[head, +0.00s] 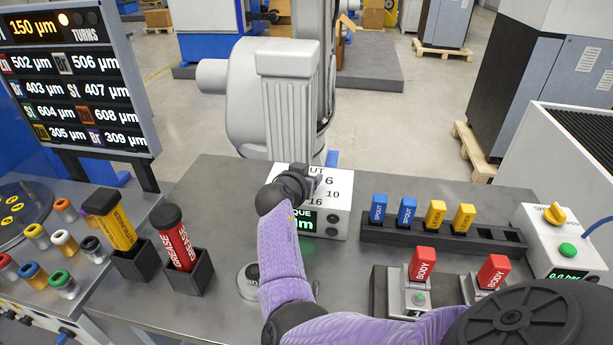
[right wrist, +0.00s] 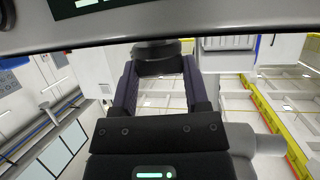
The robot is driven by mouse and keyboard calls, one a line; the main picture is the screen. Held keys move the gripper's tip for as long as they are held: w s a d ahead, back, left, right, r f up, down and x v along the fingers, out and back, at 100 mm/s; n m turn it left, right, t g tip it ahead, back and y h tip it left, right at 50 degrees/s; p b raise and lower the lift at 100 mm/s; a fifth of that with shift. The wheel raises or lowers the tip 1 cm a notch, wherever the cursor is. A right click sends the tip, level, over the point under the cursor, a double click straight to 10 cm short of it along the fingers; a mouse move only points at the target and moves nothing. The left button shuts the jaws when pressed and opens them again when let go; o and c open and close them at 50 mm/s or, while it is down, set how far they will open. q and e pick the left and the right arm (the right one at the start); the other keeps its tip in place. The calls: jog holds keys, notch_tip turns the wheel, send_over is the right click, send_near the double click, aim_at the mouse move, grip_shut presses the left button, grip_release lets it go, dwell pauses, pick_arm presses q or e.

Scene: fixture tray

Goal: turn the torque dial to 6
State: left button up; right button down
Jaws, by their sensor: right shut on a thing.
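The torque box (head: 341,212) is a white case at the back middle of the bench. The numbers 6, 10 and 16 show on its top, and a green display on its front is partly covered. My right gripper (head: 311,182) reaches over the top of this box and is shut on the torque dial. The dial is mostly hidden behind the gripper in the head view, so its setting cannot be read. In the right wrist view the dark round dial (right wrist: 158,60) sits between the two fingers. My left gripper is in neither view.
Right of the box stands a dark rack (head: 395,232) with blue and yellow blocks. Red body blocks (head: 422,264) sit in front of it. A grey machine column (head: 290,95) rises behind the box.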

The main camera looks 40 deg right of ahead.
jog(key=shift+r+t+p, duration=0.15)
jog(key=shift+t+p, duration=0.15)
jog(key=shift+p, duration=0.2)
jog(key=n+t+y+p, duration=0.1)
jog(key=n+p, duration=0.1)
jog(key=p, duration=0.1)
jog(key=n+t+y+p, duration=0.2)
jog(key=p, duration=0.2)
jog(key=n+t+y+p, duration=0.1)
jog(key=n+y+p, duration=0.1)
jog(key=p, duration=0.1)
jog(key=shift+s+d+r+t, duration=0.1)
jog(key=shift+s+d+t, duration=0.2)
jog(key=shift+n+t+y+p, duration=0.4)
jog(key=shift+n+y+p, duration=0.2)
jog(key=shift+n+y, duration=0.25)
jog(key=shift+f+n+t+y, duration=0.25)
jog(key=shift+n+t+y, duration=0.15)
jog(key=shift+n+y, duration=0.6)
jog(key=shift+y, duration=0.25)
jog(key=shift+c, duration=0.4)
grip_release()
